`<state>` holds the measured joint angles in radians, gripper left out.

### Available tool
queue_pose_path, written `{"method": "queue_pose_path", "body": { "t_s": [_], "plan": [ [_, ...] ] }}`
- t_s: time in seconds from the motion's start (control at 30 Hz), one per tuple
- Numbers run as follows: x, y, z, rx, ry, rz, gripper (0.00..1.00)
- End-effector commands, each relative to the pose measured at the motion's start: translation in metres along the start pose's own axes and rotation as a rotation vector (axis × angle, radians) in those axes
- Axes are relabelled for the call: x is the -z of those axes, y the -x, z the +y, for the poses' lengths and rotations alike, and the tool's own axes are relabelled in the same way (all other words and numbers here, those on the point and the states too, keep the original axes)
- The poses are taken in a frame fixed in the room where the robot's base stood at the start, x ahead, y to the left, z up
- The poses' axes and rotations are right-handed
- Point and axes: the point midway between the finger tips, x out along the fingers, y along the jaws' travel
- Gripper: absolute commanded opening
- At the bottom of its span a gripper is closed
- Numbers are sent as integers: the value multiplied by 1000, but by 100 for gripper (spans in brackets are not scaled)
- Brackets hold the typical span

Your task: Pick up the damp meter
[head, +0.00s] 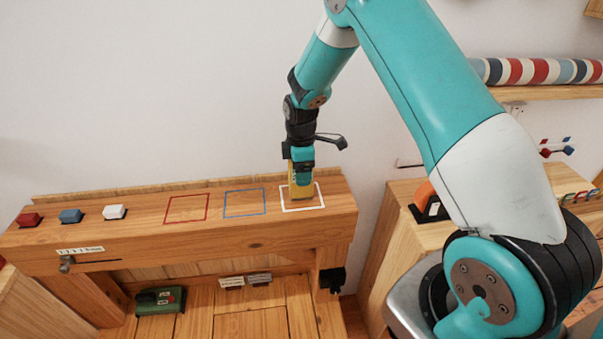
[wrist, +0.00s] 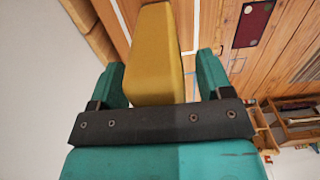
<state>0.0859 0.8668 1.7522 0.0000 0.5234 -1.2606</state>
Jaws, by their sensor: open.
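A yellow upright block-shaped tool (head: 300,191), which I take to be the damp meter, stands inside the white outlined square on the wooden ledge in the head view. My gripper (head: 302,168) is directly above it, pointing down, and hides its upper part. In the wrist view the yellow tool (wrist: 157,55) lies between the two teal fingers of my gripper (wrist: 163,82). The fingers are open, with a gap visible on the right side; the left finger is closer to the tool. No label or display shows on it.
Red (head: 186,209) and blue (head: 245,203) outlined squares on the ledge are empty. A green device (head: 160,300) lies on the lower boards. An orange-and-black object (head: 428,202) stands right.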

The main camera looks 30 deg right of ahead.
Motion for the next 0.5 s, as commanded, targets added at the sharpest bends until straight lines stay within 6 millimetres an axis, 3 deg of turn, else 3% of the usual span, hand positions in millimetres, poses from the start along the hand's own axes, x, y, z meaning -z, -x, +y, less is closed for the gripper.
{"method": "queue_pose_path", "body": {
  "t_s": [0.23, 0.47, 0.5],
  "plan": [
    [0, -3, 0, -1, 0, 0, 72],
    [0, -3, 0, -1, 0, 0, 22],
    [0, -3, 0, -1, 0, 0, 19]
  ]
}}
